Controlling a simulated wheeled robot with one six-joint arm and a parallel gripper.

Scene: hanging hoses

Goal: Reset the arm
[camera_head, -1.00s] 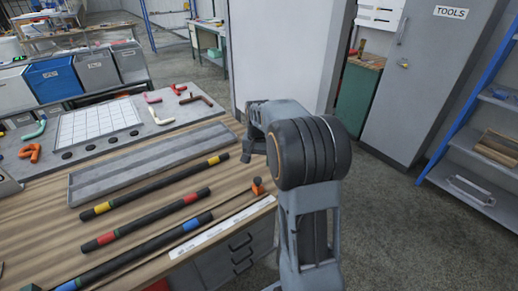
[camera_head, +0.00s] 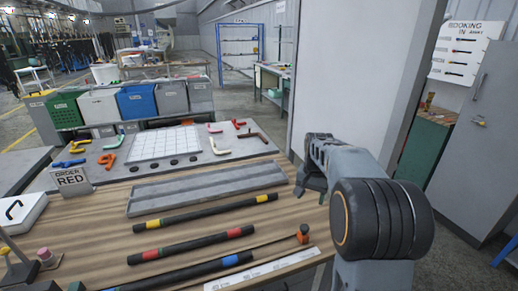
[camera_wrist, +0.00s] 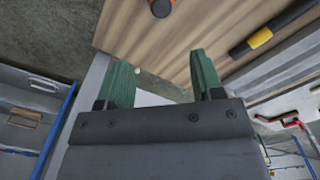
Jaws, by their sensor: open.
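My gripper (camera_wrist: 160,80) shows in the wrist view with its two green fingers apart and nothing between them. In the head view my arm stands at the right, in front of a pale panel, with its end folded near the table's right edge. The fingers themselves are hard to make out there. The wooden table (camera_head: 95,222) lies to the left of the arm. Three dark hoses lie on it: one with yellow bands (camera_head: 205,214), one with red and green bands (camera_head: 190,244), and one with a blue band (camera_head: 180,275).
A grey tray (camera_head: 205,188) and a white gridded board (camera_head: 163,143) lie behind the hoses. Coloured bent pieces sit around the board. An "ORDER RED" sign (camera_head: 72,180) stands at the left. Bins (camera_head: 136,101) line the back. A grey cabinet (camera_head: 465,150) stands right.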

